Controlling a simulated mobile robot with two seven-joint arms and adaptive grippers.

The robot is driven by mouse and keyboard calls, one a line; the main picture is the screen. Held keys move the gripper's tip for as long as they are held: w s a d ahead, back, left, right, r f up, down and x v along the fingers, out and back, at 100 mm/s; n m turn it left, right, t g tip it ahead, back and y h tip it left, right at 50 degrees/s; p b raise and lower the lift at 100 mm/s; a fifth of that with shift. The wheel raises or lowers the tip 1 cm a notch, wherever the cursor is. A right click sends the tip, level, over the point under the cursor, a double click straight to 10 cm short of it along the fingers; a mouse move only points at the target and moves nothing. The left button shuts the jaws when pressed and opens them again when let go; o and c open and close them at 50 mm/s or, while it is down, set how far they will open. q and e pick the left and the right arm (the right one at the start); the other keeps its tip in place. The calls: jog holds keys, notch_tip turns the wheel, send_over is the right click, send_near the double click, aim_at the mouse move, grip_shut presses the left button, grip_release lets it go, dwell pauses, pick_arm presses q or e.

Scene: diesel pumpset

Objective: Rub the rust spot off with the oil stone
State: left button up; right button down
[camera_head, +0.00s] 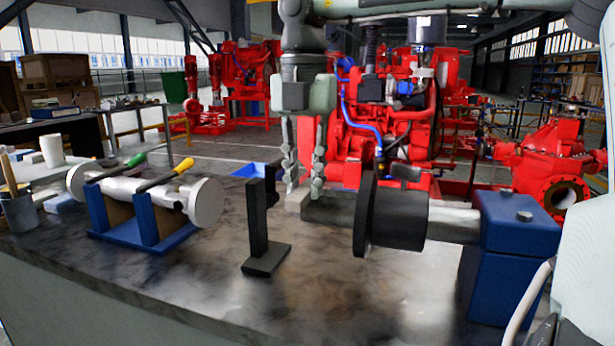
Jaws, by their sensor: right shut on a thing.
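My right gripper (304,188) comes down from the top middle with its fingers pointing down. It is shut on a small pale block, apparently the oil stone (296,201). The block is at the left end of a dark grey shaft stub (332,212) and seems to touch it; the exact contact is hidden. The stub sticks out left from a black disc (364,215) and a black hub (402,219) on a bright shaft (453,224). A blue clamp block (518,225) holds the shaft at the right. I cannot make out the rust spot. My left gripper is not in view.
A black upright stand (262,230) is just left of the gripper. A blue cradle (130,228) holds a silver cylinder (130,190) with green- and yellow-handled tools. A blue tray (250,170) lies behind. The front of the dark bench top (200,285) is clear.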

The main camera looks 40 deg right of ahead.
jog(key=shift+w+d+r+p, duration=0.1)
jog(key=shift+w+d+p, duration=0.15)
jog(key=shift+d+p, duration=0.2)
jog(key=shift+w+d, duration=0.3)
jog(key=shift+d, duration=0.25)
jog(key=shift+s+a+b, duration=0.25)
jog(key=shift+s+a, duration=0.05)
jog(key=shift+a, duration=0.25)
jog(key=shift+s+a+b, duration=0.2)
jog(key=shift+s+a, duration=0.05)
jog(key=shift+a, duration=0.25)
jog(key=shift+w+d+p, duration=0.3)
jog(key=shift+d, duration=0.3)
jog(key=shift+w+d+f, duration=0.2)
jog(key=shift+d, duration=0.25)
jog(key=shift+s+a, duration=0.15)
jog(key=shift+a, duration=0.1)
jog(key=shift+s+a+b, duration=0.3)
jog(key=shift+s+a, duration=0.1)
jog(key=shift+a, duration=0.45)
jog(key=shift+r, duration=0.1)
